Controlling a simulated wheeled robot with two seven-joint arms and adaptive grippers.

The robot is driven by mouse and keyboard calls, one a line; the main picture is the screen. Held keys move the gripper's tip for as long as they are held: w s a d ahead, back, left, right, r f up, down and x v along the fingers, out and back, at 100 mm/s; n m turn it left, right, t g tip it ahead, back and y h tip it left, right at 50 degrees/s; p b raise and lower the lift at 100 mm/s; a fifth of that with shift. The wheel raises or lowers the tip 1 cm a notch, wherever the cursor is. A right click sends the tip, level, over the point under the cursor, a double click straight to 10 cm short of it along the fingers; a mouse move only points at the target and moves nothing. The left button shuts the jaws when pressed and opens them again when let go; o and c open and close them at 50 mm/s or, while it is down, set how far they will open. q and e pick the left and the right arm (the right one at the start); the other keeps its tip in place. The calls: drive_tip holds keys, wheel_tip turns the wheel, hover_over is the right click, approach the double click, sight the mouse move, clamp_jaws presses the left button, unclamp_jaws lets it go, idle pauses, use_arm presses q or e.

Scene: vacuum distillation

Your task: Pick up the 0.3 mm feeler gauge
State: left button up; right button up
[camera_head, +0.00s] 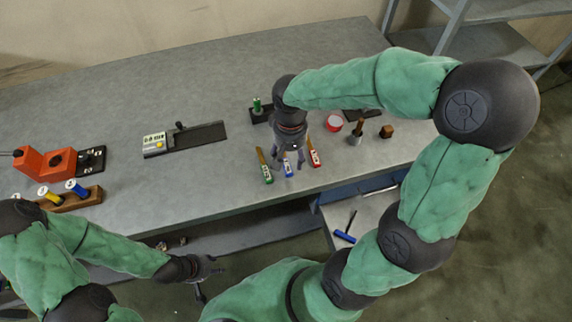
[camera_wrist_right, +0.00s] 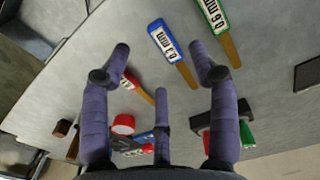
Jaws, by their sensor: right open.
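Three feeler gauges lie in a row near the table's front edge. The blue-handled gauge (camera_head: 287,170) is in the middle, and its label in the wrist view (camera_wrist_right: 168,42) appears to read 0.3 mm. The green gauge (camera_head: 267,175) is to its left and the red gauge (camera_head: 315,157) to its right. My right gripper (camera_head: 288,156) is above the blue gauge, its fingers spread and empty. In the wrist view the blue gauge lies between and beyond the fingertips (camera_wrist_right: 165,60). My left gripper (camera_head: 207,268) hangs in front of the table, fingers apart and empty.
A green-topped item on a black block (camera_head: 256,108), a red round container (camera_head: 333,122) and a brown wooden block (camera_head: 386,131) stand close by. A grey device (camera_head: 185,138) and an orange tool (camera_head: 45,162) are further left. Open tabletop lies between.

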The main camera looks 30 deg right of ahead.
sight(289, 165)
drive_tip(key=shift+w+d+f+b, duration=0.15)
drive_tip(key=shift+f+b, duration=0.55)
drive_tip(key=shift+f, duration=0.75)
drive_tip(key=shift+w+d+f+b, duration=0.1)
drive_tip(key=shift+w+f+b, duration=0.15)
drive_tip(key=shift+f+b, duration=0.8)
drive_tip(key=shift+f+p, duration=0.35)
drive_tip(key=shift+p, duration=0.1)
drive_tip(key=c, duration=1.2)
